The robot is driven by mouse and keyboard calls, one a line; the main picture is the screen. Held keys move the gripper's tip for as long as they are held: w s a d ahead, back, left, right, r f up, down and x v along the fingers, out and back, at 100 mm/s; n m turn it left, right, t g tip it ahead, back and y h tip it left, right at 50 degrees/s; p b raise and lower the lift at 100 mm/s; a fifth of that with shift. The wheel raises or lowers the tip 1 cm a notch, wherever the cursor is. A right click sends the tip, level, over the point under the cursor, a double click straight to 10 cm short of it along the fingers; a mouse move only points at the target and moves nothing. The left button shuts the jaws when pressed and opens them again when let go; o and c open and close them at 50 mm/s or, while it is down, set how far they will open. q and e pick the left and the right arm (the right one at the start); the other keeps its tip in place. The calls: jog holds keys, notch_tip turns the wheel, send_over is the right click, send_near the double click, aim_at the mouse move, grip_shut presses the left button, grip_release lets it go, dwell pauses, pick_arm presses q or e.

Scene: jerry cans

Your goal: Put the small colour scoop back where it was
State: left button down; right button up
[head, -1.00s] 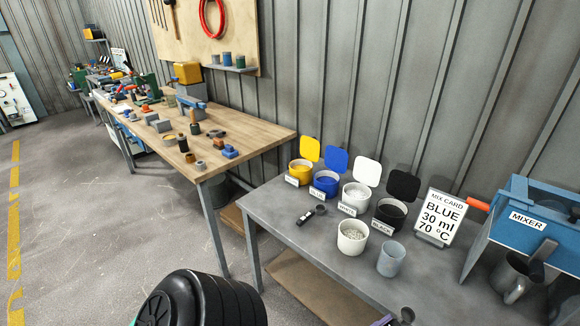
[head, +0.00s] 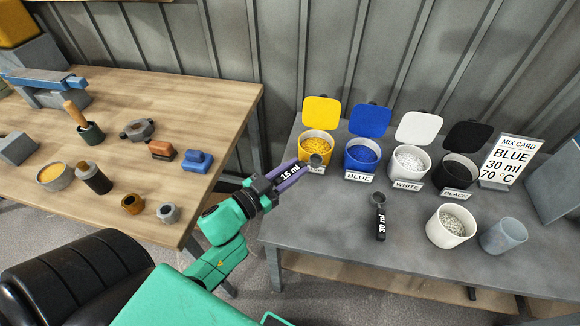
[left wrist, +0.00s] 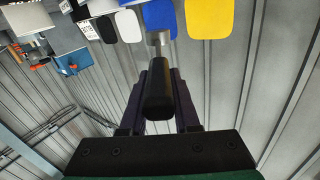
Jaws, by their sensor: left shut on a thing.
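The small scoop (head: 290,173), marked 15 ml, is in my left gripper (head: 297,168). Its grey bowl is just in front of the yellow pot (head: 318,147) and overlaps its label in the head view; I cannot tell whether they touch. In the left wrist view the scoop's black handle (left wrist: 158,97) is between the dark fingers of my left gripper (left wrist: 160,80). A larger scoop (head: 380,222), marked 30 ml, lies on the grey table (head: 330,225) in front of the blue and white pots. My right gripper is not in view.
Blue (head: 361,155), white (head: 408,160) and black (head: 460,170) pots stand in a row with open lids. A white tub (head: 447,228) and a grey cup (head: 503,237) stand in front, right. The mix card (head: 511,158) stands behind. A wooden bench (head: 190,95) is left.

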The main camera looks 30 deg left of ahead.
aim_at(314, 166)
pick_arm(q)
jog(key=w+f+m+g+h, duration=0.1)
jog(key=h, duration=0.1)
jog(key=w+f+m+g+h+b, duration=0.1)
jog(key=h, duration=0.1)
jog(key=w+d+f+m+g+h+b, duration=0.1)
jog(key=w+m+g+h, duration=0.1)
jog(key=shift+f+h, duration=0.25)
jog(key=shift+h, duration=0.05)
jog(key=f+b, duration=0.2)
jog(key=f, duration=0.1)
jog(key=a+f+g+h+b, duration=0.1)
jog(key=f+b, duration=0.2)
jog(key=w+a+f+m+g+b, duration=0.1)
jog(key=f+b, duration=0.2)
jog(key=shift+d+f+b, duration=0.1)
jog(key=shift+f+b, duration=0.15)
jog(key=shift+b, duration=0.1)
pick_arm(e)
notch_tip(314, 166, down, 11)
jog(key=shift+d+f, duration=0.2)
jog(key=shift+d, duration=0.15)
pick_arm(q)
jog(key=shift+f+b, duration=0.35)
jog(key=shift+f, duration=0.25)
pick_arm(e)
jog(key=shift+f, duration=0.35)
pick_arm(q)
jog(key=c, duration=0.6)
grip_release()
